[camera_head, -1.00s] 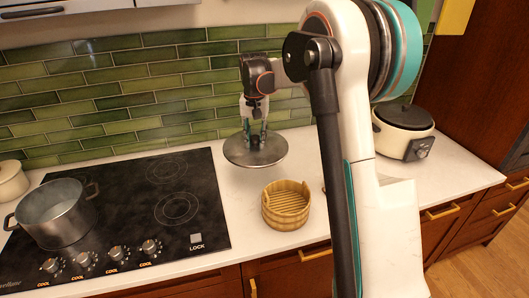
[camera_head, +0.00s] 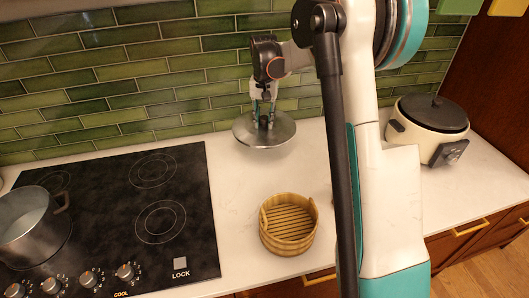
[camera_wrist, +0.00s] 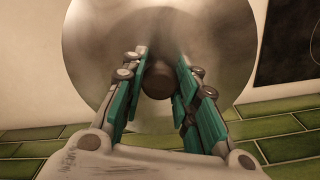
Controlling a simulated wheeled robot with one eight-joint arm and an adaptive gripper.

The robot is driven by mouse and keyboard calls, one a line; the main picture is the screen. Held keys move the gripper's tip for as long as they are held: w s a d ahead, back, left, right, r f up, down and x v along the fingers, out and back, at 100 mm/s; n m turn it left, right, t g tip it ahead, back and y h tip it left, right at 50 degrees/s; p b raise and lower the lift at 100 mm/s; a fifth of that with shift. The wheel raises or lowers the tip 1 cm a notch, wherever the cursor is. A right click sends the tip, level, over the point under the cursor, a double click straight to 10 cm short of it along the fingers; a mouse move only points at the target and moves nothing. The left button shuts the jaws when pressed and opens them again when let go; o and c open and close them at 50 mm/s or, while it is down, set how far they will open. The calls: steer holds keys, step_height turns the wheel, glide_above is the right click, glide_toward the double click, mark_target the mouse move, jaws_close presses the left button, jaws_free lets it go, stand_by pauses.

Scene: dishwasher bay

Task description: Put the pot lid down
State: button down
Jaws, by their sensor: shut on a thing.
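The pot lid (camera_head: 280,133) is a round grey metal disc with a dark knob. My gripper (camera_head: 263,118) is shut on its knob from above. The lid is level near the green tiled wall, over the white counter to the right of the stove; I cannot tell whether it touches the counter. In the wrist view the lid (camera_wrist: 215,30) fills the upper middle, and its brown knob (camera_wrist: 158,80) is between the teal fingers. A grey open pot (camera_head: 28,228) without a lid stands on the stove at the left.
The black stove (camera_head: 110,210) with knobs lies at the left. A round wooden basket (camera_head: 290,228) stands on the counter (camera_head: 235,220) in front of the lid. A white cooker with a black lid (camera_head: 430,115) stands at the right. Counter between basket and lid is clear.

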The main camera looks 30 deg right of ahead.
step_height(320, 180, down, 15)
steer(key=b, duration=0.2)
steer(key=shift+r+b, duration=0.15)
steer(key=shift+b, duration=0.2)
steer(key=c, duration=1.7)
jaws_free()
steer(key=o, duration=0.4)
